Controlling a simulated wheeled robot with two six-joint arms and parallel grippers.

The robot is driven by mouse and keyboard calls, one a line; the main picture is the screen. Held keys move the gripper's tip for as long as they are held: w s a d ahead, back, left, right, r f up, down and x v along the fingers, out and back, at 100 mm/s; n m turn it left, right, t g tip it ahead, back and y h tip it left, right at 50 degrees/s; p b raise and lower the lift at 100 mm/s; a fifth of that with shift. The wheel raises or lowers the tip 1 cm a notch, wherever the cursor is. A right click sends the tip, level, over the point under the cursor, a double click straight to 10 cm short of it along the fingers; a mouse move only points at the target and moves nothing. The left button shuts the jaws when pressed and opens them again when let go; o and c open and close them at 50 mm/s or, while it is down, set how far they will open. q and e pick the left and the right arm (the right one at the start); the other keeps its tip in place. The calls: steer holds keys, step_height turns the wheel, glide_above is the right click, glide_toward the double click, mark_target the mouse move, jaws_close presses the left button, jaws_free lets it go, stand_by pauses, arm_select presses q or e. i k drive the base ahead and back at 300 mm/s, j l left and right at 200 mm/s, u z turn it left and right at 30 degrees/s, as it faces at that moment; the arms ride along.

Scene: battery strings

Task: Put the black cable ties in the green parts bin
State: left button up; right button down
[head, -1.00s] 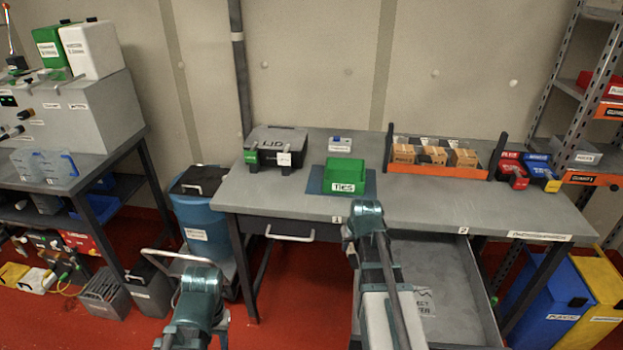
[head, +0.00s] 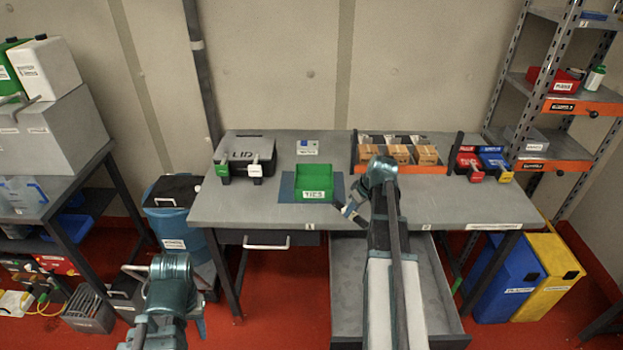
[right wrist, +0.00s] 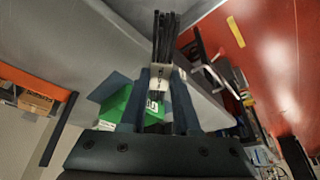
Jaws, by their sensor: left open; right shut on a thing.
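The green parts bin (head: 313,182), labelled TIES, stands on a blue mat (head: 287,188) on the workbench; its inside looks empty from here. My right gripper (head: 350,211) is at the bench's front edge, just right of and nearer than the bin. In the right wrist view, my right gripper (right wrist: 165,98) is shut on a bundle of black cable ties (right wrist: 165,28) with a white band. The green bin (right wrist: 116,108) shows behind the fingers there, apart from the ties. My left arm is low at the left in the head view; its fingers do not show.
An orange-fronted rack (head: 400,170) of cartons and red and blue tools (head: 468,160) are to the right. An open grey drawer (head: 348,290) juts out below the bench.

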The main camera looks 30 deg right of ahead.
mark_target(314, 187)
steer(key=i, duration=0.9)
